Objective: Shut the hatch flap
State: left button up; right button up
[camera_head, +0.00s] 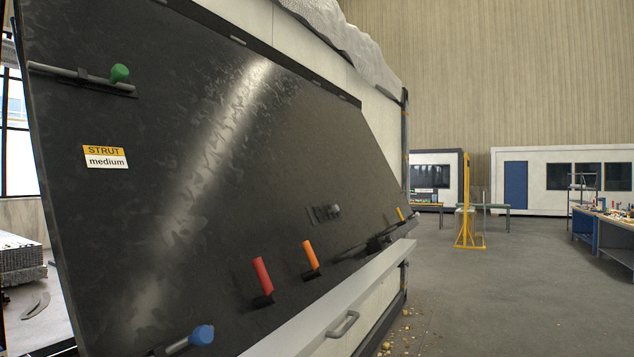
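A large dark panel, which looks like the hatch flap (200,190), fills the left and middle of the head view. It slants against the pale container frame, and its lower edge runs near a pale ledge (330,300). It carries a yellow and white label (105,157) reading "STRUT medium". A green-knobbed bar (119,73) is at its upper left and a blue-knobbed bar (201,335) at its lower left. Red (262,276) and orange (311,255) handles stand along its lower part. I cannot tell how far the flap is open. Neither gripper shows.
A metal pull handle (343,324) sits on the pale front below the ledge. Small debris (407,327) lies on the floor beside it. Open grey floor (500,300) extends right, with a yellow stand (467,228) and a workbench (605,235) farther off.

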aim_at(160, 198)
jog(key=i+l+u, duration=0.1)
jog(key=i+l, duration=0.15)
jog(key=i, duration=0.15)
jog(key=i+l, duration=0.3)
jog(key=i+u, duration=0.05)
jog(key=i, duration=0.05)
